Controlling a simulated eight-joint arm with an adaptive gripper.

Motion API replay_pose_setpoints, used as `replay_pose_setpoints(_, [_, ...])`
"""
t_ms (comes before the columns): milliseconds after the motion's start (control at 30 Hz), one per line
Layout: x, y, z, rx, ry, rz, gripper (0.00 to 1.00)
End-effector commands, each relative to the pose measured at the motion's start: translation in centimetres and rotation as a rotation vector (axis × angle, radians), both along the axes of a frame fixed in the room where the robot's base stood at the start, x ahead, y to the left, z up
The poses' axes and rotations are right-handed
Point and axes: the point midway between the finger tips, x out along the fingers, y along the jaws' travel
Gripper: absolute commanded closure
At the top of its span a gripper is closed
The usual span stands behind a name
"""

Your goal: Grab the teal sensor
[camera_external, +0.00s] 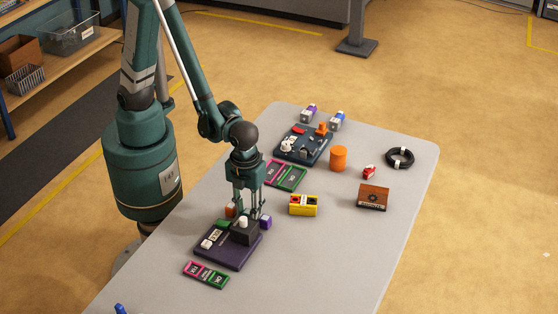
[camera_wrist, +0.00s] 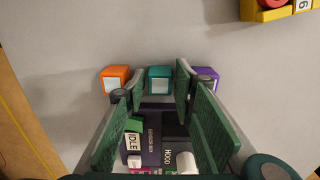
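The teal sensor (camera_wrist: 160,79) is a small cube with a pale face. In the wrist view it stands just beyond the far edge of the dark purple sensor box (camera_wrist: 151,150), between an orange cube (camera_wrist: 116,79) and a purple cube (camera_wrist: 206,80). My gripper (camera_wrist: 153,100) is open and empty, with its green fingers spread over the box and the teal cube showing between and past the tips. In the external view my gripper (camera_external: 250,208) hangs above the box (camera_external: 218,249) and hides the teal cube.
A black hood block (camera_external: 244,234) with a white knob rises from the box, close under my gripper. A pink and green plate (camera_external: 206,275) lies in front. A yellow block (camera_external: 303,205) stands to the right. Several other items lie farther back; the table's right front is clear.

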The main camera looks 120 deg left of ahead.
Motion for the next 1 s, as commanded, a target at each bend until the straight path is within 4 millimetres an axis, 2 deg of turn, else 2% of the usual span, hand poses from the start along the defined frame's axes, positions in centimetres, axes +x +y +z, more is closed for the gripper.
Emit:
replay_pose_setpoints(667, [-0.02, 0.01, -0.42, 0.0, 0.0, 0.0, 0.73])
replay_pose_setpoints(800, [-0.02, 0.01, -0.42, 0.0, 0.0, 0.0, 0.91])
replay_pose_setpoints(1000, [-0.01, 0.01, -0.42, 0.0, 0.0, 0.0, 0.91])
